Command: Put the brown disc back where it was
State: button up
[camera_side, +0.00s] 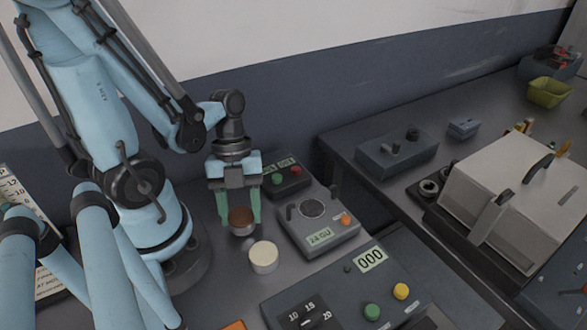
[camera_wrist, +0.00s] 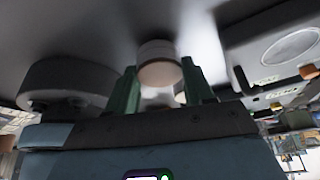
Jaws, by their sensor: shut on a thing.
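My gripper (camera_side: 240,219) points down with its two green fingers on either side of the brown disc (camera_side: 241,215), shut on it. A pale band shows under the brown in the side view; I cannot tell if this is a second disc or a lower part. In the wrist view the disc (camera_wrist: 160,73) sits between the fingertips, brownish on its near face and whitish behind. Whether it touches the bench is unclear. A cream disc (camera_side: 264,256) lies on the bench just in front and to the right. The scale (camera_side: 330,232), reading 24 GU, has a bare round pan (camera_side: 312,208).
A small box with red and green buttons (camera_side: 287,178) stands behind the scale. A larger panel with a 000 display (camera_side: 370,258) stands in front. Across a gap, a second bench holds a grey box (camera_side: 397,152) and a large pale-lidded case (camera_side: 520,185).

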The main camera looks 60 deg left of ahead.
jog(key=shift+f, duration=0.3)
jog(key=o, duration=1.2)
jog(key=shift+o, duration=0.2)
jog(key=shift+r, duration=0.15)
jog(key=shift+v, duration=5.85)
jog(key=w+d+r+n+t+y, duration=0.1)
jog(key=w+n+t, duration=0.3)
jog(key=n, duration=0.7)
jog(key=w+d+n+t+y, duration=0.3)
jog(key=w+n+t, duration=0.2)
jog(key=w+n, duration=0.3)
jog(key=shift+w+r+n, duration=0.15)
jog(key=shift+r+n, duration=0.2)
jog(key=shift+n, duration=1.45)
jog(key=shift+d, duration=0.1)
